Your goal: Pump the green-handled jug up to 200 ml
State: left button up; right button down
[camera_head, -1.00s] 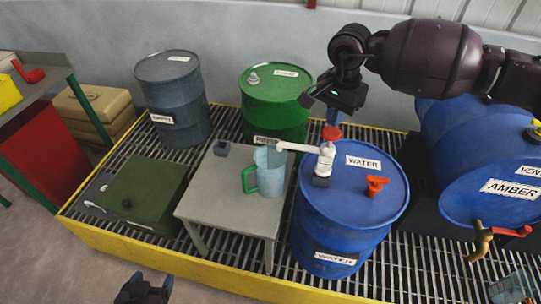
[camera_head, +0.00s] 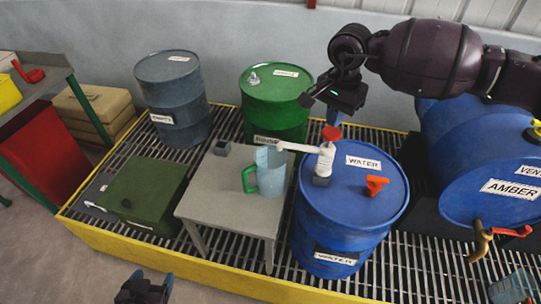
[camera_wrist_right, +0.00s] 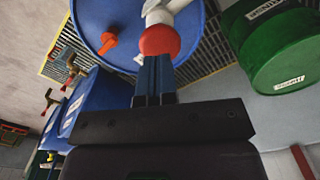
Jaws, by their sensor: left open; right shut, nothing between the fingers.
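The green-handled jug (camera_head: 268,172) is light blue and see-through and stands upright on a small grey table (camera_head: 215,193); its fill level is too small to read. A white hand pump (camera_head: 326,160) with a red knob (camera_head: 331,133) stands on the blue WATER drum (camera_head: 352,215). Its spout reaches left over the jug's mouth. My right gripper (camera_head: 334,117) is shut and empty, just above the red knob. In the right wrist view the fingers (camera_wrist_right: 155,75) reach the knob (camera_wrist_right: 160,41); I cannot tell whether they touch. My left gripper (camera_head: 145,288) is open and empty at the bottom edge, away from the jug.
A red bung fitting (camera_head: 376,186) sits on the WATER drum. A green drum (camera_head: 275,105) and a grey drum (camera_head: 174,95) stand behind. A blue AMBER drum (camera_head: 490,195) with a tap lies at right. A green case (camera_head: 140,193) lies on the grating at left.

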aim_at(332, 132)
pick_arm(q)
jog(key=shift+s+f, duration=0.1)
jog(key=shift+f, duration=0.05)
pick_arm(e)
jog(key=shift+f, duration=0.15)
jog(key=shift+f+b, duration=0.45)
jog(key=shift+f, duration=0.1)
jog(key=shift+f+b, duration=0.65)
jog(key=shift+f, duration=0.55)
jog(key=shift+f+b, duration=0.4)
jog(key=shift+f, duration=0.45)
pick_arm(q)
jog(key=f, duration=0.2)
jog(key=s+f, duration=0.1)
jog(key=f, duration=0.1)
jog(key=shift+s, duration=0.1)
pick_arm(e)
jog(key=shift+r, duration=0.2)
jog(key=shift+r+p, duration=1.05)
jog(key=shift+r, duration=1.55)
pick_arm(q)
jog(key=r, duration=0.1)
jog(key=w+r, duration=0.1)
jog(key=r, duration=0.1)
